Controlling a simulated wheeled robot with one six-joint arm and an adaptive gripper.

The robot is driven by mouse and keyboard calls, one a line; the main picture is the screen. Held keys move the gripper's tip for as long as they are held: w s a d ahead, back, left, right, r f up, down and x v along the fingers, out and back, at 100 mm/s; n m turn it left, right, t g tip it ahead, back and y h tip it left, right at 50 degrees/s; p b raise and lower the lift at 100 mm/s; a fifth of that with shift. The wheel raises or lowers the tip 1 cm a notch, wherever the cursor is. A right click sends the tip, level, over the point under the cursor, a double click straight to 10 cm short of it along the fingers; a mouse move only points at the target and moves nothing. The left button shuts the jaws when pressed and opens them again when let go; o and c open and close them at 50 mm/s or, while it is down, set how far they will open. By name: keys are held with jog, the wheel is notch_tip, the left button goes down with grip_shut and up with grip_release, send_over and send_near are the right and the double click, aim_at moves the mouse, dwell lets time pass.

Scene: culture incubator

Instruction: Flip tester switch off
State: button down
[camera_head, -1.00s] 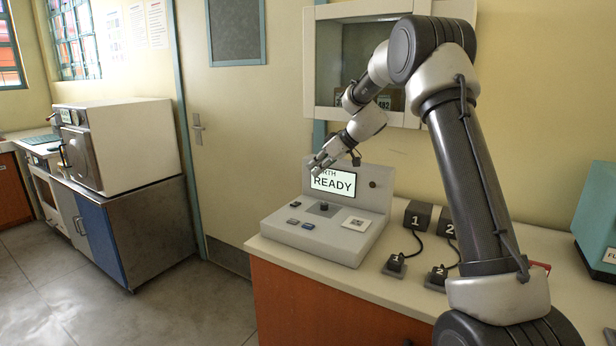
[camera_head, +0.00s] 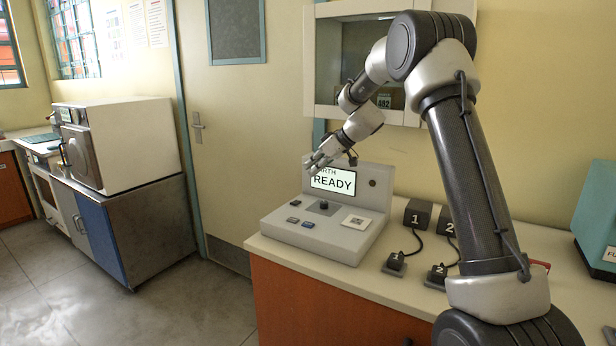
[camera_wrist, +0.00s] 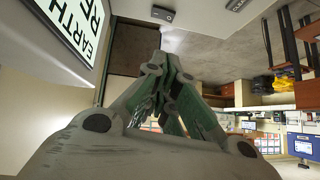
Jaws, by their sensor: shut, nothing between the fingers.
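The tester (camera_head: 290,233) is a pale grey unit on the counter. Its upright screen (camera_head: 334,180) reads "READY", with a partly covered word ending in "RTH" above; in the wrist view the screen (camera_wrist: 78,28) shows "EARTH". My gripper (camera_head: 309,170) is above the panel, at the screen's upper left, apart from the controls. In the wrist view its fingers (camera_wrist: 168,62) meet at the tips, empty.
A wall cabinet (camera_head: 345,60) hangs behind my arm. The counter's front strip (camera_head: 330,275) is clear.

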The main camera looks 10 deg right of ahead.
send_over(296, 203)
jog(key=f, duration=0.6)
jog(key=shift+w+d+f, duration=0.1)
jog(key=shift+w+f, duration=0.05)
jog(key=shift+w, duration=0.25)
jog(key=shift+s+f, duration=0.2)
jog(key=shift+f, duration=1.6)
jog(key=shift+s+f, duration=0.2)
jog(key=shift+f, duration=0.1)
jog(key=shift+w, duration=0.1)
